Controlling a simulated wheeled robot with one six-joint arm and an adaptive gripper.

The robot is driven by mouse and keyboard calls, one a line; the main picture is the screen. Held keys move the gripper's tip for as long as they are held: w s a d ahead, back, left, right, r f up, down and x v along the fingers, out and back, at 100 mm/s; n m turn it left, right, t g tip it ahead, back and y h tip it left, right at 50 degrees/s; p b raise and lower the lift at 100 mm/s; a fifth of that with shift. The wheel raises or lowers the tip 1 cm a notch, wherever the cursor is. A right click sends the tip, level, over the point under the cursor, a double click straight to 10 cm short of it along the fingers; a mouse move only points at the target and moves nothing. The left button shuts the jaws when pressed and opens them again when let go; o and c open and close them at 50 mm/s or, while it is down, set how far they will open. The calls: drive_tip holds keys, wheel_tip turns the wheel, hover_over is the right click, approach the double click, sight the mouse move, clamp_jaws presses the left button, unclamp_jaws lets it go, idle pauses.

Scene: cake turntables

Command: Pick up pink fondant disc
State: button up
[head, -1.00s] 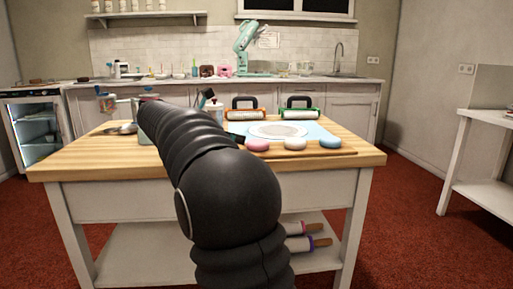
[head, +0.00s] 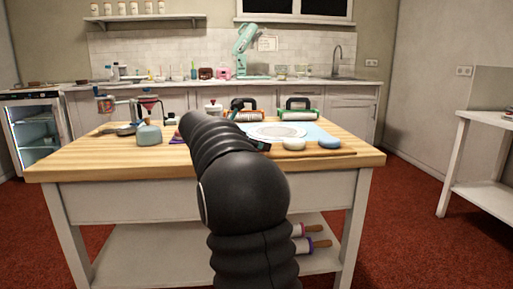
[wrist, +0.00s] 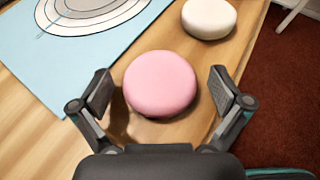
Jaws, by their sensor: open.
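The pink fondant disc (wrist: 160,84) lies on the wooden board in the wrist view, a round, smooth, thick disc. My gripper (wrist: 168,92) is open, with one finger on each side of the disc. There is a small gap on the left and one on the right; I cannot tell how far above the board the fingertips are. In the head view my arm hides the pink disc and most of the gripper.
A white disc (wrist: 209,17) lies beyond the pink one, and a blue disc (head: 329,143) is farther right. A light blue mat (wrist: 60,62) with a round board (wrist: 88,12) lies behind. A grey-green pot (head: 149,134) stands on the table (head: 90,165), left of my arm.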

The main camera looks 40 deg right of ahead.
drive_tip(key=c, duration=1.2)
drive_tip(key=shift+r, duration=0.1)
